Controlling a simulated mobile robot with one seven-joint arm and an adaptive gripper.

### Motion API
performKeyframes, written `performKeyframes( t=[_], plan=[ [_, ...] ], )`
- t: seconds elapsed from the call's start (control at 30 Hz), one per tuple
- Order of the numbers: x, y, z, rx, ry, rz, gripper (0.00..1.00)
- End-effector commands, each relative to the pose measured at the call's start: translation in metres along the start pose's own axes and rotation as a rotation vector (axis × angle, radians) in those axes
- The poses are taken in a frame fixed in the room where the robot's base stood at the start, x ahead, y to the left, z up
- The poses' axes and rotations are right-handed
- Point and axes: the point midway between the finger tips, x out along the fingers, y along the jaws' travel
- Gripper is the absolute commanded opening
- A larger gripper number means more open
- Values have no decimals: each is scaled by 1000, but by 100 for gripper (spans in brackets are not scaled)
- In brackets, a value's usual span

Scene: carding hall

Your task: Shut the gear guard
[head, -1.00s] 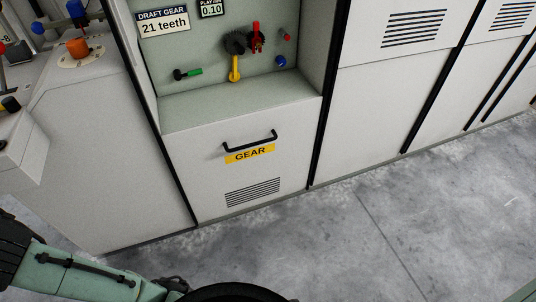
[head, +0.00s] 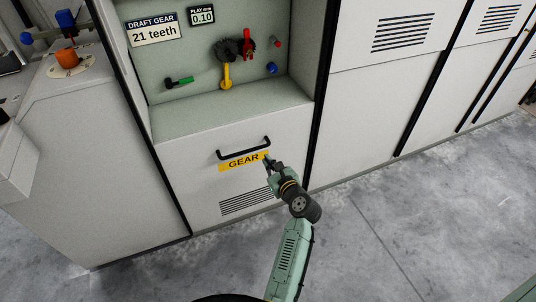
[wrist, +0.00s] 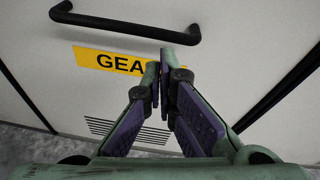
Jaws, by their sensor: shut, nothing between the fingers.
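The gear guard (head: 185,176) is a pale panel with a black bar handle (head: 243,147) and a yellow GEAR label (head: 238,163). It stands below the open gear recess (head: 230,98), whose inside shows uncovered. In the wrist view the handle (wrist: 125,29) runs across the top and the label (wrist: 103,60) is partly hidden by my fingers. My gripper (head: 268,162) is in front of the panel, at the label's right end and below the handle's right end. In the wrist view my gripper (wrist: 160,65) is shut and empty. I cannot tell whether it touches the panel.
The recess holds a dark gear (head: 226,50), a yellow lever (head: 226,76), a red part (head: 248,44) and a green-handled part (head: 180,82). A sign (head: 153,30) reads 21 teeth. A bench with an orange knob (head: 67,56) stands left. The floor (head: 400,230) is clear at right.

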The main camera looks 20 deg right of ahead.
Motion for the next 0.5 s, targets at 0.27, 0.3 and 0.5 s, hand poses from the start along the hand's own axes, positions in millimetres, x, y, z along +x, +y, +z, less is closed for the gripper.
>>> performKeyframes(
  t=[0.27, 0.3, 0.5],
  plan=[
    [-21, -21, -50, 227, 42, -25, 0],
    [-16, -21, -49, 226, 41, -24, 0],
    [22, -22, -50, 221, 41, -24, 0]
  ],
)
